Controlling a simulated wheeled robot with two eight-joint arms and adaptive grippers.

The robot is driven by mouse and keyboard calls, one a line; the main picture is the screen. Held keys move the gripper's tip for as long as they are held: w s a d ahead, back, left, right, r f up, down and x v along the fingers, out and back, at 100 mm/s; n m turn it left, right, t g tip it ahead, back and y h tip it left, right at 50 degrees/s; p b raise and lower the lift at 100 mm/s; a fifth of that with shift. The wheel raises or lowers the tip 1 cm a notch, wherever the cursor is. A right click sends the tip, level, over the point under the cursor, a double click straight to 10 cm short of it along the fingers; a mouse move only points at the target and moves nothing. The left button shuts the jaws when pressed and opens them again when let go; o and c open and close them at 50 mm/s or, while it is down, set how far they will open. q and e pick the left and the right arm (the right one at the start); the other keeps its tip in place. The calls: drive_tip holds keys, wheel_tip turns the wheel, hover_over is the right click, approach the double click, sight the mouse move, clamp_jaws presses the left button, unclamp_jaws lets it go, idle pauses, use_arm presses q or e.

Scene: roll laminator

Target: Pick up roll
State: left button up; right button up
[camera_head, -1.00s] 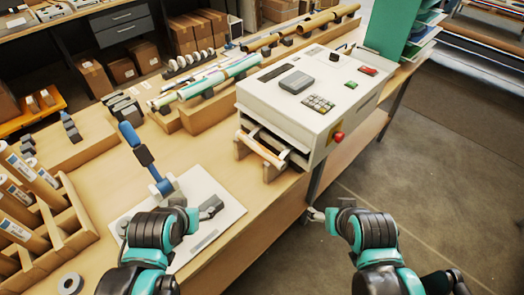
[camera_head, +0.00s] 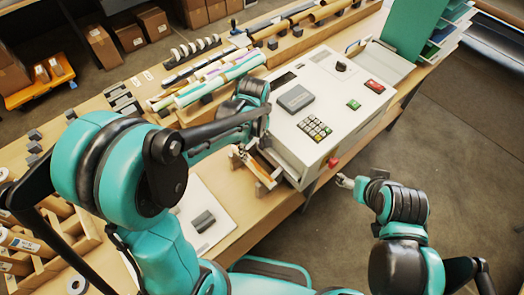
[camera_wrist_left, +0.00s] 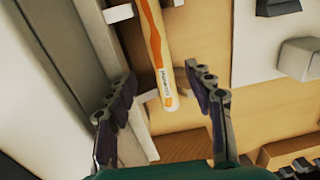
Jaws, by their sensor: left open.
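The roll (camera_wrist_left: 157,50) is a thin pale tube with an orange stripe and a white label near its end. It lies along the side of the white laminator (camera_head: 330,115), in front of its slot, and also shows in the head view (camera_head: 263,174). My left gripper (camera_wrist_left: 166,103) is open. In the left wrist view its two fingers stand apart on either side of the roll's labelled end, with no visible contact. In the head view my left arm hides its fingertips. My right gripper (camera_head: 358,180) is over the floor to the right of the table, away from the roll.
A white board (camera_head: 215,190) with a dark grey block (camera_head: 203,221) lies left of the roll.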

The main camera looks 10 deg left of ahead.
sight(253, 163)
use_arm(q)
drive_tip(key=shift+s+f, duration=0.15)
drive_tip(key=shift+f, duration=0.05)
wheel_tip(253, 163, down, 7)
drive_tip(key=shift+f+b, duration=0.2)
drive_tip(key=shift+b, duration=0.7)
clamp_jaws()
